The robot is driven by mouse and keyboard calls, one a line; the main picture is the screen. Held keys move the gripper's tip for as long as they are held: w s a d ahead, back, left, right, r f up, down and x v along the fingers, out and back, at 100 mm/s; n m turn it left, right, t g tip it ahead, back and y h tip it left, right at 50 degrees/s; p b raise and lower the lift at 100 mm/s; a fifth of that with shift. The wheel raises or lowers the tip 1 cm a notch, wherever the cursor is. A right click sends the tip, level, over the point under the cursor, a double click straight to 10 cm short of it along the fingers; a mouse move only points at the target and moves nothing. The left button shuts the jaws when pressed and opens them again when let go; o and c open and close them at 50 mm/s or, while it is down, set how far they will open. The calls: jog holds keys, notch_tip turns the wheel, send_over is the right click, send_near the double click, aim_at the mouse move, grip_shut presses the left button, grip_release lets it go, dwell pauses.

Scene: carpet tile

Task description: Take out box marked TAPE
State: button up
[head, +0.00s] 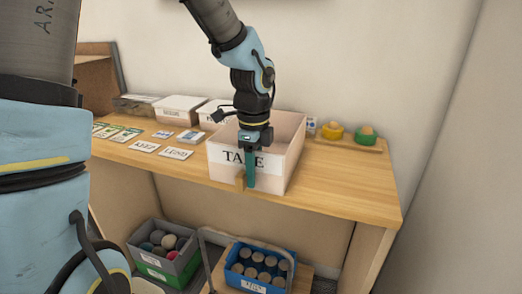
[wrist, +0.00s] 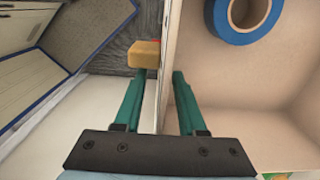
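The cream box marked TAPE (head: 229,158) stands upright on the wooden worktop, its label on the front wall. In the wrist view a blue tape roll (wrist: 243,18) lies inside the box (wrist: 285,85). My gripper (head: 250,184) points down at that wall. In the wrist view my gripper (wrist: 161,76) is open, with one finger outside the wall and one inside. A gap shows between the outer finger and the wall.
Two lidded white boxes (head: 178,110) stand to the left behind, with several cards (head: 143,146) before them. Yellow (head: 333,131) and green (head: 364,136) items stand at right. Below are a grey bin (head: 185,262) and a blue crate (head: 240,282). The worktop's right front (head: 345,195) is clear.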

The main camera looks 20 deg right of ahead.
jog(key=shift+f, duration=0.95)
grip_shut()
dwell(0.7)
